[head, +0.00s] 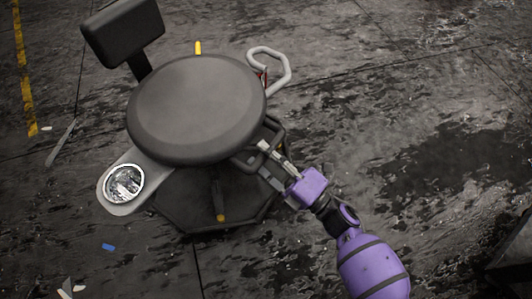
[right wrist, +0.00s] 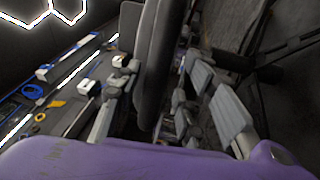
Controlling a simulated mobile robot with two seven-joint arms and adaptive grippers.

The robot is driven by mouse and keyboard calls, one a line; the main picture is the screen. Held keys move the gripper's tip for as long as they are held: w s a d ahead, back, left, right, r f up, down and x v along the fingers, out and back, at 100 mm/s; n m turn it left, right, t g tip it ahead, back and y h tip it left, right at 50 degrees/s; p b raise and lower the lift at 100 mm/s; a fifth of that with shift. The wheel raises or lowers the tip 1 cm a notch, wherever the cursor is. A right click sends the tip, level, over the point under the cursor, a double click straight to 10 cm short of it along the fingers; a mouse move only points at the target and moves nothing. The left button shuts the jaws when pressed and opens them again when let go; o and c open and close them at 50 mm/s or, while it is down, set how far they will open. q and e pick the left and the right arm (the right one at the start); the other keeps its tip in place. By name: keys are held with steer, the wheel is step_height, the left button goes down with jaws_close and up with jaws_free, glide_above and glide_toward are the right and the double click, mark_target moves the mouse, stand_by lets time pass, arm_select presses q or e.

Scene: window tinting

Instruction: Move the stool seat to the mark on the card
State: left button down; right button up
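The stool's round dark grey seat (head: 197,108) is near the middle-left of the head view, above a dark octagonal base (head: 180,212). My right gripper (head: 268,158) is at the seat's lower right edge. In the right wrist view its two fingers (right wrist: 153,100) stand apart, with the dark edge of the seat (right wrist: 160,50) between them. I see no clear contact of either finger with the seat. I cannot make out the card or its mark in either view. My left gripper is not in view.
A backrest (head: 123,32) rises behind the seat. A side tray (head: 107,200) holds a shiny round dish (head: 124,183). A pale looped handle (head: 284,68) sticks out at upper right. Small scraps, including a blue one (head: 108,247), lie on the floor. The floor at right is mostly open.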

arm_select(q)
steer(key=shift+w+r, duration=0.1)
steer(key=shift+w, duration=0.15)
arm_select(e)
steer(key=v, duration=1.2)
steer(key=shift+f, duration=0.1)
